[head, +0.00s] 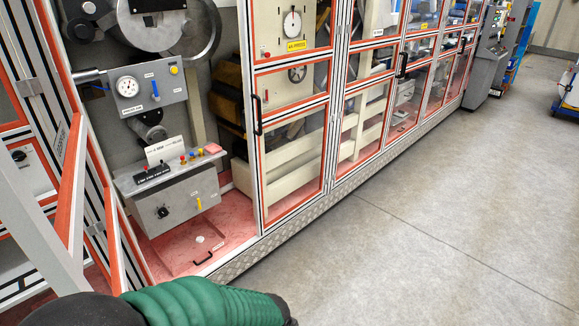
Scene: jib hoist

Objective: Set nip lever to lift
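An open machine bay stands at the left of the head view. Its upper grey panel (146,86) carries a round gauge (127,86), a yellow knob (173,69) and a small blue lever (155,90). Below, a grey control box (178,200) has a black knob (162,212) and a small upright yellow lever (198,202). The labels are too small to read, so I cannot tell which one is the nip lever. A green-sleeved arm of mine crosses the bottom edge. Neither gripper shows.
Orange-edged framing and an open door (72,190) border the bay on the left. A closed glazed door with a black handle (257,114) stands right of it. A low tread-plate sill (290,225) runs along the front. The grey floor (430,210) to the right is clear.

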